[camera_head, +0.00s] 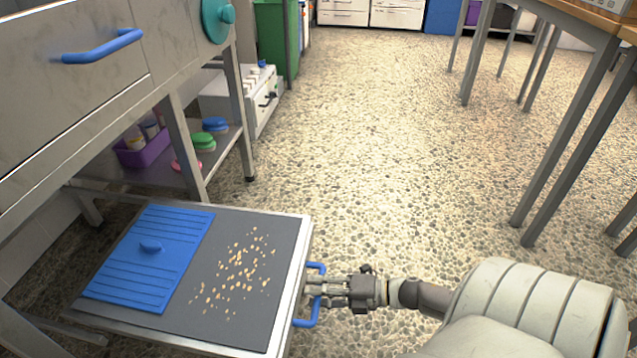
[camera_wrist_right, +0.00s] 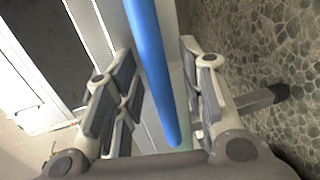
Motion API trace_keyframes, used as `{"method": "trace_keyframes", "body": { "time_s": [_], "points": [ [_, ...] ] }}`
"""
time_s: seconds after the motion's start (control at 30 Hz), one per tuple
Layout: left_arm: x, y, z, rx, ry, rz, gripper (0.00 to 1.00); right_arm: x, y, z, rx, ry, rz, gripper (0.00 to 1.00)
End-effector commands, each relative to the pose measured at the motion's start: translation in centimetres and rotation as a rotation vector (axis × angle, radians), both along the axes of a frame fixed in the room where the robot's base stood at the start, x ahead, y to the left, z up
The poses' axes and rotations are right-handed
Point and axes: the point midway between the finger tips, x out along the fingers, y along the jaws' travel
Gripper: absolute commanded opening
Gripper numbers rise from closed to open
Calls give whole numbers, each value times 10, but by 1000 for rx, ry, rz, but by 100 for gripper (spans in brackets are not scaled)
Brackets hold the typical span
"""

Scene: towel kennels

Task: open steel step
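The steel step (camera_head: 297,264) is a low drawer-like tray standing out from under the steel bench at lower left in the head view. A dark mat with scattered crumbs and a blue ridged panel lie on its top. Its blue handle (camera_head: 317,267) is on the right edge. My right gripper (camera_head: 318,288) is at this handle, its fingers reaching over it. In the right wrist view the blue handle bar (camera_wrist_right: 153,60) runs between the two fingers, with gaps seen on both sides, so the gripper is open around it. My left gripper is not in view.
The steel bench has an upper drawer with a blue handle (camera_head: 103,46) and a lower shelf with a purple bin (camera_head: 143,149) and brushes. A white appliance (camera_head: 262,103) stands beyond it. Table legs (camera_head: 570,130) stand at right. The pebbled floor between is clear.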

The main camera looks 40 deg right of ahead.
Motion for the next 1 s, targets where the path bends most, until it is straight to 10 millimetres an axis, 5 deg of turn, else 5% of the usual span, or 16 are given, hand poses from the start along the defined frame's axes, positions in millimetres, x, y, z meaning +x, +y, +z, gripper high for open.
{"method": "trace_keyframes", "body": {
  "time_s": [0.7, 1.0],
  "points": [
    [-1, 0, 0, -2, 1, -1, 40, -84, -65, 21, 0, 2, 0, 37],
    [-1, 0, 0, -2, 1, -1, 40, -93, -72, 24, 0, 0, 1, 37]
  ]
}}
